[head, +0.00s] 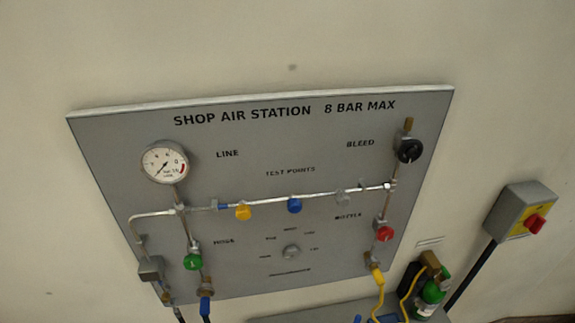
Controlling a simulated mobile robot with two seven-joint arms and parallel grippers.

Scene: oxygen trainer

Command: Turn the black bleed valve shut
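The black bleed valve (409,150) is a round black knob at the upper right of the grey panel (290,135), beside the printed word BLEED. It sits on a brass and metal pipe near the panel's right edge. How far the knob is turned cannot be told from this view. Neither of my grippers is in the head view.
A pressure gauge (165,162) is at the panel's left. A green knob (193,262), a red knob (384,233) and coloured test caps (294,205) stick out. At right are a switch box (520,215) and a green bottle (431,292). The wall above is bare.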

